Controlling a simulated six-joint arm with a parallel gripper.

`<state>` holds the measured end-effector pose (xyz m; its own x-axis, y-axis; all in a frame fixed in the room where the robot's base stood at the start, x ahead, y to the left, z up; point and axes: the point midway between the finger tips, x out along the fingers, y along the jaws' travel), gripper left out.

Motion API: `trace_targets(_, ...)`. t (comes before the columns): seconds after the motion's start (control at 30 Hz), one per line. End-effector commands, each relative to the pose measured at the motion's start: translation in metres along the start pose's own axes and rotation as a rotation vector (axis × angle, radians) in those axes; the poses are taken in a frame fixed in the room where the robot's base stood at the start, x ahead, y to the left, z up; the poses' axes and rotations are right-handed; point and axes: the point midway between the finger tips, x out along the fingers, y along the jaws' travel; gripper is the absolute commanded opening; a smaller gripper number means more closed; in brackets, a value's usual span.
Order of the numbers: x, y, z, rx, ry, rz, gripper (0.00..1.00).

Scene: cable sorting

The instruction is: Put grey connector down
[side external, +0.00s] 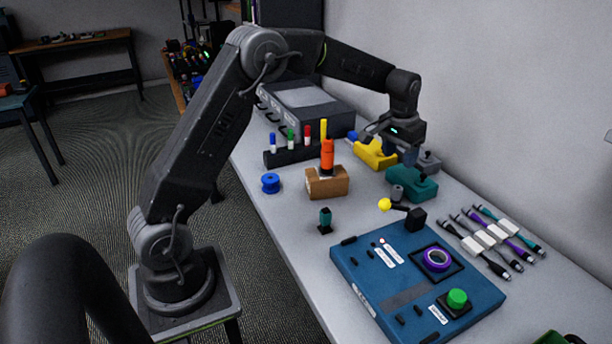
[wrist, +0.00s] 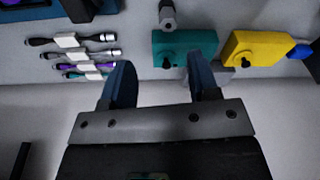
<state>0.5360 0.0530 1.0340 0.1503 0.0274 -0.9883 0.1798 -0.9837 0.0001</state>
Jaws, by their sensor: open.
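The grey connector (side external: 430,161) sits at the back of the table near the wall, behind the teal block. In the wrist view a grey part (wrist: 223,75) shows beside the right finger, which partly hides it. My gripper (side external: 408,152) is open above and close to the teal and yellow blocks. In the wrist view its two blue fingers (wrist: 163,80) stand apart, and I see nothing held between the tips.
A teal block (side external: 412,187) and a yellow block (side external: 374,154) stand close by. Several cables (side external: 492,238) lie to the right. A blue panel (side external: 372,273), a brown block (side external: 327,186) and a blue spool (side external: 270,183) are nearer. Bare table lies around the small dark-teal piece (side external: 325,219).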

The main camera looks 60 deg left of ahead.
Motion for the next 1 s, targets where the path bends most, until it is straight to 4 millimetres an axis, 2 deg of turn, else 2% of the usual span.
trace_targets(0.03,-0.024,0.007,0.012,0.011,0.025,0.002,0.55)
trace_targets(0.2,-0.089,0.024,0.070,0.048,0.093,0.009,0.55)
trace_targets(0.27,-0.108,0.029,0.094,0.061,0.118,0.012,0.55)
trace_targets(0.4,-0.140,0.037,0.154,0.091,0.177,0.022,0.55)
trace_targets(0.53,-0.154,0.041,0.212,0.118,0.230,0.032,0.55)
trace_targets(0.7,-0.154,0.042,0.279,0.149,0.292,0.046,0.55)
trace_targets(0.83,-0.146,0.041,0.311,0.164,0.323,0.053,0.55)
trace_targets(1.0,-0.140,0.040,0.328,0.173,0.338,0.058,0.55)
